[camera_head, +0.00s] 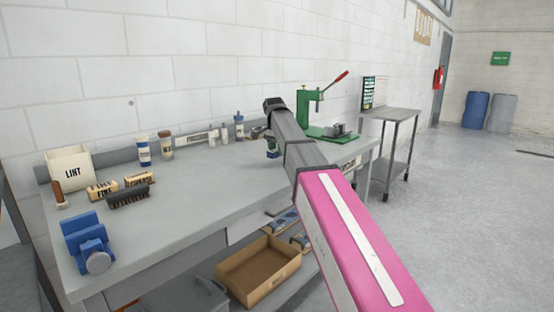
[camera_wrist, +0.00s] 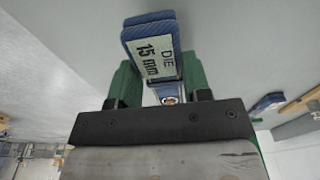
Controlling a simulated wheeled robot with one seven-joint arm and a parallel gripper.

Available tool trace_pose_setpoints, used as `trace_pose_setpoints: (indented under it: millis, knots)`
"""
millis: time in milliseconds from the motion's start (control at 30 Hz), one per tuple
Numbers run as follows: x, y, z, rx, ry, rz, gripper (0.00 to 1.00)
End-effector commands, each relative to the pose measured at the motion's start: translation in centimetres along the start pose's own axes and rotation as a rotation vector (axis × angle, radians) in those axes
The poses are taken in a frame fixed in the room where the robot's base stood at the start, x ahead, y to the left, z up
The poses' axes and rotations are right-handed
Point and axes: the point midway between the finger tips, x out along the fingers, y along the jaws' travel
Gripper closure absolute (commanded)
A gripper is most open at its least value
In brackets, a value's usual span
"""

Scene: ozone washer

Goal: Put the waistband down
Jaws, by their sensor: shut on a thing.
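The waistband (camera_wrist: 131,42) appears as a blue, denim-like folded piece with a white label reading "DIE 15 mm" and a small round metal piece near its lower end. My gripper (camera_wrist: 157,80) is shut on it, with a green finger at each side. In the head view my gripper (camera_head: 268,142) is over the back part of the grey workbench (camera_head: 205,190), left of the green press. The blue piece shows small below it there. I cannot tell whether it touches the bench top. My arm hides part of the bench's right side.
The green lever press (camera_head: 304,108) with a red handle stands at the bench's right end. Bottles (camera_head: 143,152), a LINT box (camera_head: 70,168), small boxes, a brush (camera_head: 128,195) and a blue vise-like tool (camera_head: 88,240) occupy the left. The bench's middle front is clear. A cardboard tray (camera_head: 240,285) sits below.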

Motion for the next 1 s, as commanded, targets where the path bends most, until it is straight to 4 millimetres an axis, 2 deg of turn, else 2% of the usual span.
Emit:
trace_pose_setpoints:
  millis: [333, 733, 767, 800, 833, 1000]
  knots:
    - [3.7, 0.1, 0.4, 0.000, -0.001, 0.001, 0.86]
    - [4.2, 0.0, 0.5, 0.001, 0.000, 0.000, 0.86]
    - [4.2, 0.0, 0.4, 0.001, 0.000, 0.000, 0.46]
    - [4.2, 0.0, 0.4, 0.001, 0.000, 0.000, 0.33]
    - [4.2, 0.0, 0.4, 0.001, 0.000, 0.000, 0.30]
    - [4.2, 0.0, 0.4, 0.001, 0.000, 0.000, 0.30]
